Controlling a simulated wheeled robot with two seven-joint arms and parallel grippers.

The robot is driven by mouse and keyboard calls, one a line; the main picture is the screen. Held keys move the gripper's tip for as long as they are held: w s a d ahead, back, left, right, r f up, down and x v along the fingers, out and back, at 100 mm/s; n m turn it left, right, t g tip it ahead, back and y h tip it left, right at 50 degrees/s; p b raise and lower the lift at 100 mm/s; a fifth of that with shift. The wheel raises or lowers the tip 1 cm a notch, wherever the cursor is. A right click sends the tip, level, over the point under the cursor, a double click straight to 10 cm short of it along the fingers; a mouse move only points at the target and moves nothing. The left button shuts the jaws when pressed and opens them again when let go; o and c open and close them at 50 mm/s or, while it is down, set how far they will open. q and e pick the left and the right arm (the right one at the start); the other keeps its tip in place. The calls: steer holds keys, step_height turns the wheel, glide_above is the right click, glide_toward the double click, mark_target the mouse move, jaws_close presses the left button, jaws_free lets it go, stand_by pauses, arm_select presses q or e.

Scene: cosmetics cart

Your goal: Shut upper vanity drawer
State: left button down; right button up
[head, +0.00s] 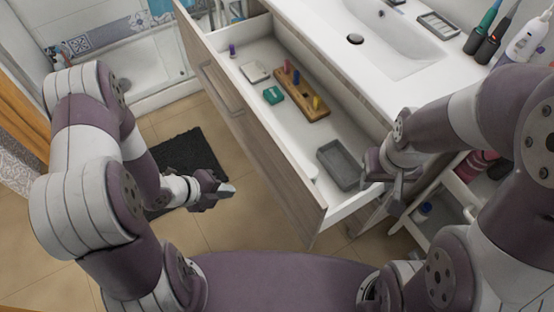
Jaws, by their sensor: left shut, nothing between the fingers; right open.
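The upper vanity drawer (268,165) is pulled well out from under the white sink counter (318,38), so its inside shows. Its wood front carries a long metal handle (221,92) near the far end. My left gripper (226,190) is shut and empty, in front of the drawer front and apart from it, with the floor below in view. My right gripper (388,190) is open at the near right corner of the drawer, by its side wall. I cannot tell whether it touches the drawer; its fingers are partly hidden by each other.
In the drawer lie a wooden holder (301,98) with coloured pieces, a green box (273,95), a white box (255,71) and a grey tray (340,166). A white cart (440,238) stands at right. A black mat (190,156) lies on open tiled floor at left.

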arm_select(q)
steer(key=m, duration=0.2)
glide_toward(277, 180)
steer(key=shift+h, duration=0.3)
steer(key=x, duration=0.3)
steer(key=a+f+x, duration=0.1)
steer(key=x, duration=0.1)
steer(key=shift+d+f+b, duration=0.25)
steer(key=shift+d+b, duration=0.05)
steer(key=shift+b, duration=0.05)
steer(key=shift+w+d, duration=0.15)
steer(key=shift+d, duration=0.15)
arm_select(e)
steer(key=shift+s+d+f, duration=0.1)
steer(key=shift+s+f, duration=0.15)
steer(key=shift+f, duration=0.05)
arm_select(q)
steer(key=shift+w+d, duration=0.1)
